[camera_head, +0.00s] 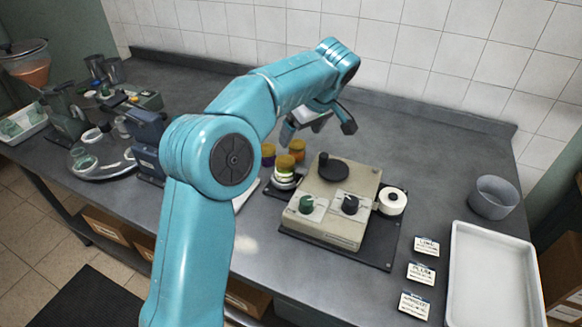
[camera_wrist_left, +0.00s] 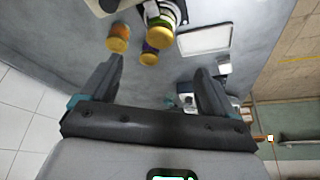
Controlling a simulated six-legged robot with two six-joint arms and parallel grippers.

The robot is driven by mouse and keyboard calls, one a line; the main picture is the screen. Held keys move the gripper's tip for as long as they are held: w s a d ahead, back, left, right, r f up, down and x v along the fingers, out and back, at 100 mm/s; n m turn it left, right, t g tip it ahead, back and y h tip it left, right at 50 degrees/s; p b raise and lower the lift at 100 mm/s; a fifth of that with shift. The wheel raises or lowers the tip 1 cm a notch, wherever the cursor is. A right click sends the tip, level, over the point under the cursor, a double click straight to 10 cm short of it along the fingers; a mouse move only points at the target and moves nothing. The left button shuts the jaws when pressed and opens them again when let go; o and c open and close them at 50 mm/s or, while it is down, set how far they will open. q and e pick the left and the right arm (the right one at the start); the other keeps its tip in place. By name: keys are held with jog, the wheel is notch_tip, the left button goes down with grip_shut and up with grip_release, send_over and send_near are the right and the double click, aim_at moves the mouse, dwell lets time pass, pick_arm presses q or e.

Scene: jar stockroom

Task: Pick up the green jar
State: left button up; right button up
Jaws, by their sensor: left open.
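The green jar (camera_head: 285,174) has a yellow lid and stands on a small pale round base, left of the beige machine. In the left wrist view the green jar (camera_wrist_left: 161,31) shows lid-on near the top middle. An orange jar (camera_head: 297,149) and a purple jar (camera_head: 268,159) with yellow lids stand close behind it. They also show in the wrist view, orange jar (camera_wrist_left: 118,38) at left and purple jar (camera_wrist_left: 150,53) at centre. My left gripper (camera_head: 318,128) is open and empty, above and behind the jars, apart from them. My right gripper is not in view.
The beige machine (camera_head: 335,188) with knobs stands right of the jars. Beside it are a white roll (camera_head: 392,201), several name cards (camera_head: 421,273), a grey bowl (camera_head: 493,197) and a white tray (camera_head: 492,280). Clutter fills the counter's left. The back right counter is clear.

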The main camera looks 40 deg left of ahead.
aim_at(287, 162)
pick_arm(q)
jog(key=x, duration=1)
jog(key=shift+f, duration=0.35)
jog(key=shift+w+a+f, duration=0.1)
jog(key=shift+a+f, duration=0.15)
jog(key=shift+f, duration=0.1)
jog(key=shift+a+f+p, duration=0.2)
jog(key=shift+f+p, duration=0.1)
jog(key=shift+p, duration=0.15)
jog(key=p+x, duration=0.1)
jog(key=x, duration=0.3)
jog(key=shift+f, duration=0.35)
jog(key=shift+s+r, duration=0.2)
jog(key=shift+s, duration=0.05)
jog(key=shift+c, duration=0.6)
jog(key=shift+w, duration=0.1)
jog(key=c, duration=1.2)
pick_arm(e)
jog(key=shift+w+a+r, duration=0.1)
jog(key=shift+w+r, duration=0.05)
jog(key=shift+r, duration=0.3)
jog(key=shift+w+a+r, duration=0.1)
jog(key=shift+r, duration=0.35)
